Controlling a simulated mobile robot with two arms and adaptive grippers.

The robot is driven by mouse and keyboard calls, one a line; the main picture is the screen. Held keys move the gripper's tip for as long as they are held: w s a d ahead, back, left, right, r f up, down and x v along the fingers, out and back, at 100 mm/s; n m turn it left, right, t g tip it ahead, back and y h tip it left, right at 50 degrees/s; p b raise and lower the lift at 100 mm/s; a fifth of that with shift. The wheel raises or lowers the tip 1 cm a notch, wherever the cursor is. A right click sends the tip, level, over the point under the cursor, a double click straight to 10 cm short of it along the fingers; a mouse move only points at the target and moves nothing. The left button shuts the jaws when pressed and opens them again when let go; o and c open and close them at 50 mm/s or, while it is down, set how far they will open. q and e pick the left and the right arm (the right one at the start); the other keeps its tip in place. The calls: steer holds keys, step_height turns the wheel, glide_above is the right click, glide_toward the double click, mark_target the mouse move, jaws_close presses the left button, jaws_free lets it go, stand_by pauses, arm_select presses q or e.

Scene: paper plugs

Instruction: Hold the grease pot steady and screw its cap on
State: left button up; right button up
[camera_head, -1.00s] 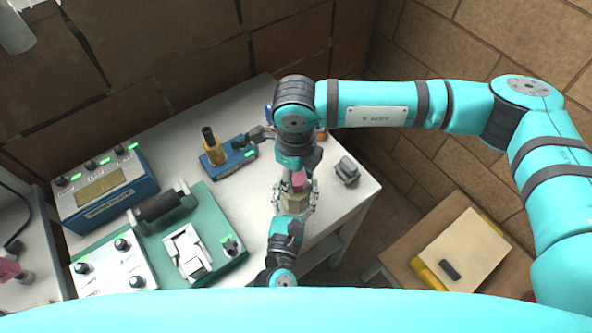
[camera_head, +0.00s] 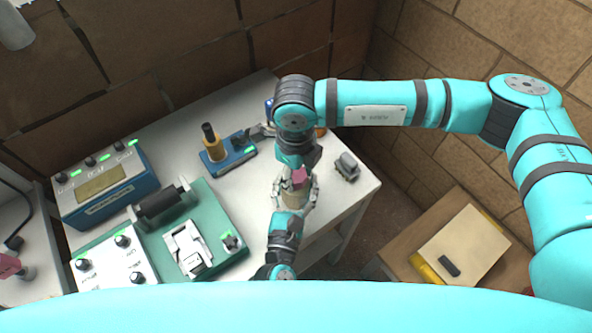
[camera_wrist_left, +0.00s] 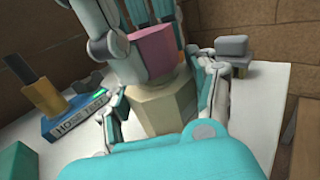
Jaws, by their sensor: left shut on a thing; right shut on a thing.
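The grease pot (camera_wrist_left: 160,110) is a beige, faceted pot standing upright near the table's front right edge. In the head view the pot (camera_head: 291,199) is partly covered. My left gripper (camera_head: 295,192) is shut on it, with one finger on each side in the left wrist view. The pink cap (camera_wrist_left: 153,50) is right above the pot's neck. In the head view the cap (camera_head: 299,175) shows small beneath my right gripper (camera_head: 299,168), which is shut on it from above. I cannot tell whether the cap touches the neck or any thread is engaged.
A blue block with a yellow, black-topped post (camera_head: 214,150) stands left of the pot. A small grey part (camera_head: 347,167) is close on its right. A green fixture (camera_head: 213,215) and blue control box (camera_head: 104,186) fill the left. The white table (camera_head: 262,188) is bare between.

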steer(key=shift+d+f, duration=0.1)
steer(key=shift+f, duration=0.25)
